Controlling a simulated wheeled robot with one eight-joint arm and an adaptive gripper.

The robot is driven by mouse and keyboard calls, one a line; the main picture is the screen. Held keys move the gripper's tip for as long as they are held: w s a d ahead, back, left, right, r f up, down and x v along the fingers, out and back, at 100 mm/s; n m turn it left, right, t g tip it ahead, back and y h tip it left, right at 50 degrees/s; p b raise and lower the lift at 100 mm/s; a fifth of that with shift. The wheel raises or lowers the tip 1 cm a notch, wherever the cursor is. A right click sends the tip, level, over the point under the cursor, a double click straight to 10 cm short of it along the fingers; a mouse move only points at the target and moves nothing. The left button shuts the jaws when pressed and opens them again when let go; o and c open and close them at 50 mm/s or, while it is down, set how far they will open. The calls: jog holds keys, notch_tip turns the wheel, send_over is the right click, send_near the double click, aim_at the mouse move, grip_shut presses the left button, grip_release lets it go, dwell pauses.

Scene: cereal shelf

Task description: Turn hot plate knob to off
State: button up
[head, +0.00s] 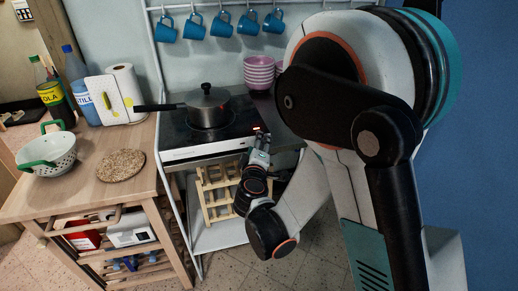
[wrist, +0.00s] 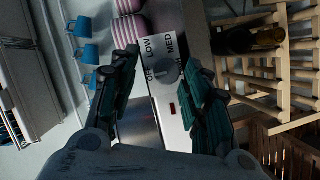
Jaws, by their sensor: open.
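The hot plate (head: 225,130) has a black top and a white front panel. Its grey round knob (wrist: 172,75) sits on the white panel in the wrist view, beside the printed words OFF, LOW and MED. Which mark the knob points to is too small to tell. My gripper (wrist: 162,58) is open, with one finger on each side of the knob in that view. I cannot tell whether the fingers touch it. In the head view my gripper (head: 260,146) is at the right end of the panel, and the knob is hard to make out there.
A dark lidded pot (head: 208,107) stands on the hot plate. Pink bowls (head: 259,72) are stacked behind it. A wooden bottle rack (wrist: 270,65) is below the hot plate. Blue mugs (head: 220,24) hang above. A wooden cart (head: 95,180) stands at the left.

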notch_tip(320, 180, up, 9)
dwell(0.5)
jog(key=shift+r, duration=0.1)
jog(key=s+d+f+m+g+y+p, duration=0.4)
jog(key=s+d+m+y+p, duration=0.15)
jog(key=s+m, duration=0.45)
jog(key=shift+n+t, duration=0.3)
jog(key=shift+n, duration=0.1)
jog(key=b+x, duration=0.3)
jog(key=x, duration=1)
jog(key=shift+a+f+b, duration=0.1)
jog(key=shift+f+b, duration=0.15)
jog(key=shift+b, duration=0.15)
grip_shut()
